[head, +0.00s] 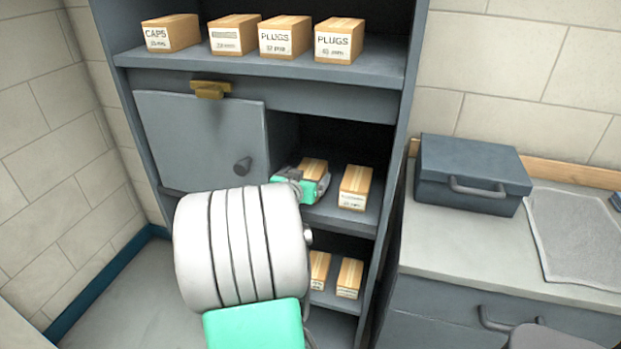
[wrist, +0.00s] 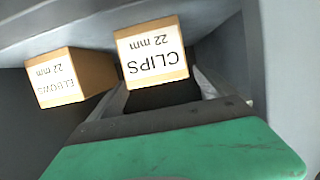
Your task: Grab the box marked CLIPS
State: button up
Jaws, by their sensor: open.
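The box marked CLIPS (wrist: 152,52) is a cardboard box with a white label, upside down in the wrist view. It stands on the middle shelf of the grey cabinet. In the head view this box (head: 314,166) is the left one there, its front hidden by my gripper (head: 305,186). In the wrist view my gripper (wrist: 163,94) is open, its fingers pointing at the CLIPS box, one towards each side. I cannot tell whether they touch it or how far they reach along it.
A box marked ELBOWS (wrist: 70,79) stands beside it; it is the right box (head: 355,187) in the head view. A partly slid door (head: 200,140) covers the shelf's left side. More boxes stand above and below. A blue-grey toolbox (head: 470,172) sits on the counter.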

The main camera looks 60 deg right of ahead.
aim_at(310, 170)
jog(key=x, duration=0.4)
jog(key=shift+d+f, duration=0.15)
jog(key=shift+c, duration=0.4)
jog(key=c, duration=1.6)
jog(key=shift+c, duration=0.6)
